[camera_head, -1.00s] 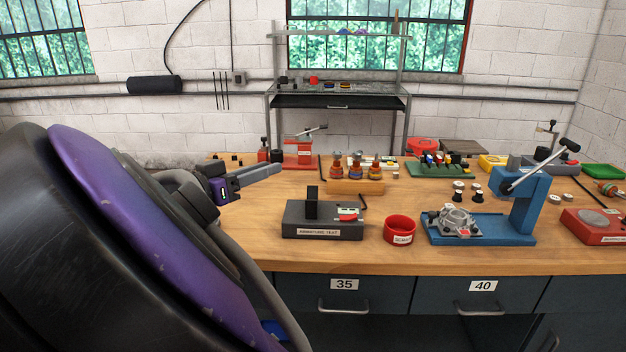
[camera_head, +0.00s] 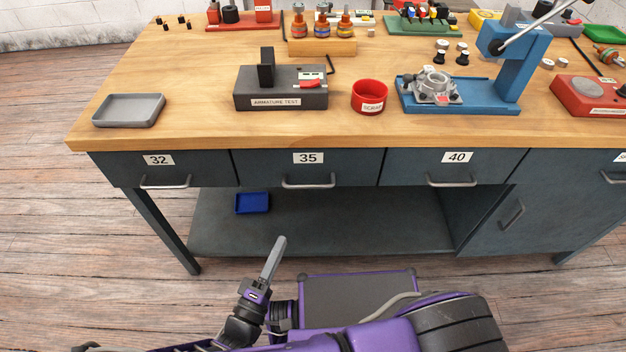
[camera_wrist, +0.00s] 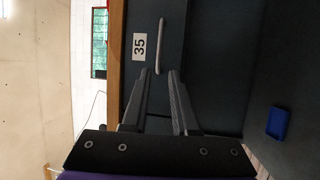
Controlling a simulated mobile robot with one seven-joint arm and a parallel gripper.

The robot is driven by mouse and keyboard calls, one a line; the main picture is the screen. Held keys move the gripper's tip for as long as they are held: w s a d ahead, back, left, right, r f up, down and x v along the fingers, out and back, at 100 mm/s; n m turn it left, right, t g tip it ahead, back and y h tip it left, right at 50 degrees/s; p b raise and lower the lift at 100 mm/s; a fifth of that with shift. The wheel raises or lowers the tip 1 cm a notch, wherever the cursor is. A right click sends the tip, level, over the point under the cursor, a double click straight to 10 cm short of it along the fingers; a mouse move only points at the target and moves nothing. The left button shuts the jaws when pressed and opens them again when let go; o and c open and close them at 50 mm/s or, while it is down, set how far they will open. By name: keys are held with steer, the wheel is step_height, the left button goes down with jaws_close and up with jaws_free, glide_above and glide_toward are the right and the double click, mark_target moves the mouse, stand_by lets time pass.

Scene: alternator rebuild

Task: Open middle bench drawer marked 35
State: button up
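The drawer marked 35 (camera_head: 336,165) is shut, flush under the bench top between drawers 32 and 40. Its bar handle (camera_head: 308,184) runs across the front below the white label. In the wrist view the same drawer (camera_wrist: 170,20) appears turned on its side, with the handle (camera_wrist: 160,46) just beyond my fingertips. The drawer's inside is hidden.
Drawer 32 (camera_head: 110,165) and drawer 40 (camera_head: 490,162) flank it, also shut. A blue bin (camera_head: 252,203) sits on the lower shelf (camera_head: 330,225). The bench top's front edge (camera_head: 300,141) overhangs the drawers. A bench leg (camera_head: 165,232) stands at left.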

mark_target(307, 185)
steer(key=x, duration=1.7)
steer(key=shift+c, duration=0.3)
jaws_close()
stand_by(0.6)
